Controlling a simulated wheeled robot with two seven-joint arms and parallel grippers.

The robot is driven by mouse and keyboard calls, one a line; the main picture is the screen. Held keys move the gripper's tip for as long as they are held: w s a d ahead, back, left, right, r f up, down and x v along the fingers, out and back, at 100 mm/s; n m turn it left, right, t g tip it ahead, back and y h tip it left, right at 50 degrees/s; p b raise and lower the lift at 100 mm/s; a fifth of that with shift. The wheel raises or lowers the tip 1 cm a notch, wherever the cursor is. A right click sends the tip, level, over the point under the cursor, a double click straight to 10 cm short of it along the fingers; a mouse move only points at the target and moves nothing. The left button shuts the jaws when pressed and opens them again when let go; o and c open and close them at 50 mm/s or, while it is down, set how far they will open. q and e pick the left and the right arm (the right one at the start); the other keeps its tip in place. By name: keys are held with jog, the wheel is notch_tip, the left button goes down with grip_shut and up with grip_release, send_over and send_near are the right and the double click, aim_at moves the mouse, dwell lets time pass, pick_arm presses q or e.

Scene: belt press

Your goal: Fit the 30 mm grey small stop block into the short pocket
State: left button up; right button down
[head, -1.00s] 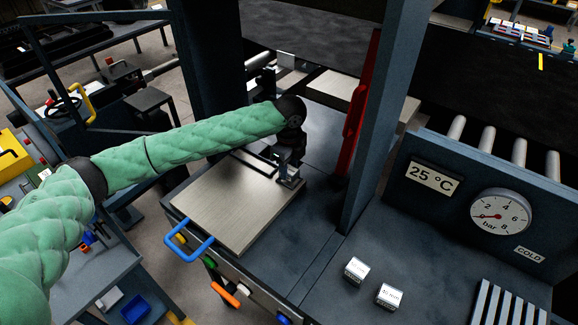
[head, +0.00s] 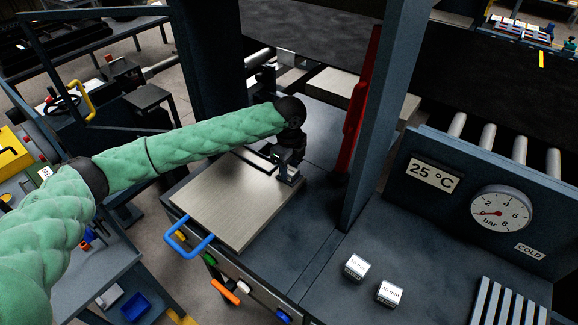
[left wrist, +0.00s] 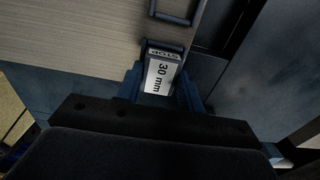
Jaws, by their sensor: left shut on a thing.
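The grey small stop block (left wrist: 160,75) has a white face marked "30 mm" and "STOP". It sits between the two fingers of my left gripper (left wrist: 161,88), which is shut on it. In the head view my left gripper (head: 287,172) points down at the far right edge of the pale plate (head: 228,205). The block is too small and dark there to tell whether it touches anything. I cannot make out the short pocket; the gripper and block may hide it. My right gripper is not in view.
A dark post (head: 385,120) and a red bar (head: 358,105) stand right of the gripper. Two small labelled blocks (head: 357,266) (head: 390,292) rest on the bench. The bench between post and blocks is clear.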

aim_at(289, 169)
pick_arm(q)
jog(key=o, duration=1.2)
jog(key=shift+r+p, duration=2)
jog(key=shift+r, duration=0.45)
jog(key=shift+r+p, duration=0.65)
jog(key=shift+r, duration=0.4)
